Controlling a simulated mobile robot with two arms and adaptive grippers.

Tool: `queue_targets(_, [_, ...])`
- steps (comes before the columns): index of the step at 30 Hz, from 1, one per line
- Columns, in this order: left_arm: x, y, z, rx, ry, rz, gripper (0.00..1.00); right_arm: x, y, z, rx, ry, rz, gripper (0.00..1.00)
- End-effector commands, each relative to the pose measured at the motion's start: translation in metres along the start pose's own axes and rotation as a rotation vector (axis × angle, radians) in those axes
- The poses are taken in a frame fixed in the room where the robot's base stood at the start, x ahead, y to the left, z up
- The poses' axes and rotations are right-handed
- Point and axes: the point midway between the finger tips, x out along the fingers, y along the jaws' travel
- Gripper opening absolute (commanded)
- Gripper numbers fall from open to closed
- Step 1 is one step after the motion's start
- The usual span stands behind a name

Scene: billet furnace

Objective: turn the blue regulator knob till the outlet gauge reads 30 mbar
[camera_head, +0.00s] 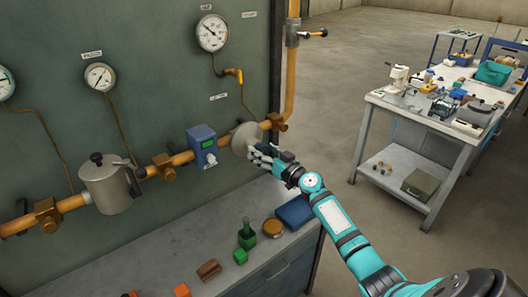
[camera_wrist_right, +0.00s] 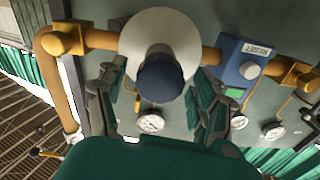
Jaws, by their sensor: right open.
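The dark blue regulator knob (camera_wrist_right: 161,77) stands out from the pale round regulator body (camera_wrist_right: 160,42) in the right wrist view. The regulator body (camera_head: 245,139) sits on the orange pipe in the head view, where my gripper mostly hides the knob. My right gripper (camera_head: 260,153) is open, with its fingers on either side of the knob; I cannot tell whether they touch it. A round white gauge (camera_head: 212,33) hangs above the regulator, its needle toward the upper left. Its numbers and label are too small to read. My left gripper is out of view.
Left of the regulator is a blue box (camera_head: 202,146), labelled RESET in the wrist view. A grey canister (camera_head: 110,184) and another gauge (camera_head: 100,77) are farther left. Below is a grey bench (camera_head: 190,250) with small coloured items. A cluttered worktable (camera_head: 410,112) stands at right.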

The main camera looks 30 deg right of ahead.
Motion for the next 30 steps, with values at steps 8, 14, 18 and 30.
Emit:
queue_targets(8, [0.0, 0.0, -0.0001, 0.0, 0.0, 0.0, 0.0, -0.0003, 0.0001, -0.0001, 0.0, 0.0, 0.0, 0.5])
queue_targets(14, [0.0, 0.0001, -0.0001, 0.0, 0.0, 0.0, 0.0, -0.0004, 0.0002, -0.0002, 0.0, 0.0, 0.0, 0.24])
queue_targets(18, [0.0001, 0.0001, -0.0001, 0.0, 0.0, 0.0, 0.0, -0.0004, 0.0002, -0.0003, 0.0, 0.0, 0.0, 0.12])
queue_targets(30, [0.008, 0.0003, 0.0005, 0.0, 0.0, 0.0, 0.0, -0.0005, 0.0006, 0.0009, 0.114, 0.002, 0.0, 0.12])
